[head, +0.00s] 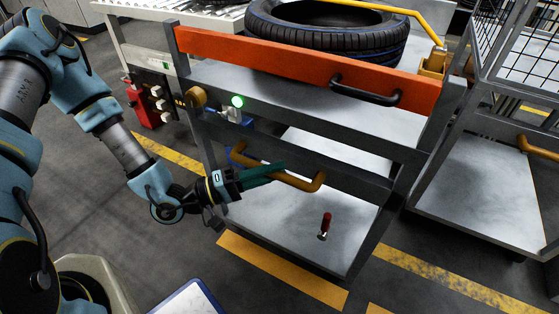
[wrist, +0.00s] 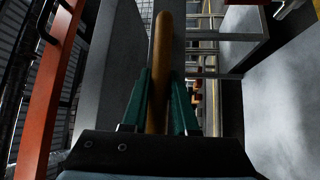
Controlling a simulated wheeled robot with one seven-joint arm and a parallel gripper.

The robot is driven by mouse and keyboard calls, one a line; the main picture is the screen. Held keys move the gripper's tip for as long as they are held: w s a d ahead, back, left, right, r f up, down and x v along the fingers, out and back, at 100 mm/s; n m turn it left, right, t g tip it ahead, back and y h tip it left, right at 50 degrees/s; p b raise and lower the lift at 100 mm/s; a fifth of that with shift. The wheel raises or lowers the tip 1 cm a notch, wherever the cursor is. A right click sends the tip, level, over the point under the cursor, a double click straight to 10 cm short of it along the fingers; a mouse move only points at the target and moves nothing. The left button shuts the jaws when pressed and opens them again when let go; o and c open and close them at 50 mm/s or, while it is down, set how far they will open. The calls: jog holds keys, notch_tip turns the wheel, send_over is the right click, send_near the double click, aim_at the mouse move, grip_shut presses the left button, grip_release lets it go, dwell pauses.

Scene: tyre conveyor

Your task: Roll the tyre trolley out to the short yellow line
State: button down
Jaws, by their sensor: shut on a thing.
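A grey-framed trolley (head: 372,228) stands before me, with an ochre handle (head: 305,184) on its near side. My gripper (head: 272,172) has its green fingers on this handle. In the wrist view the handle (wrist: 160,62) runs between the two fingers (wrist: 161,105), one on each side. A black tyre (head: 330,42) lies flat above, behind an orange bar (head: 300,65) with a black handle. The far side of the handle's grip is hidden in the head view.
A red-handled pin (head: 325,226) stands on the lower shelf. A green lamp (head: 237,101) glows on the frame. A mesh cart (head: 480,180) stands close on the right. A longer yellow stripe (head: 455,280) crosses the floor at right. Bare floor (head: 110,210) shows at left.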

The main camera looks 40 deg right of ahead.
jog(key=shift+s+a, duration=0.2)
jog(key=shift+a, duration=0.4)
jog(key=c, duration=0.7)
grip_release()
jog(key=v, duration=1)
jog(key=shift+w+a, duration=0.2)
jog(key=shift+a, duration=0.2)
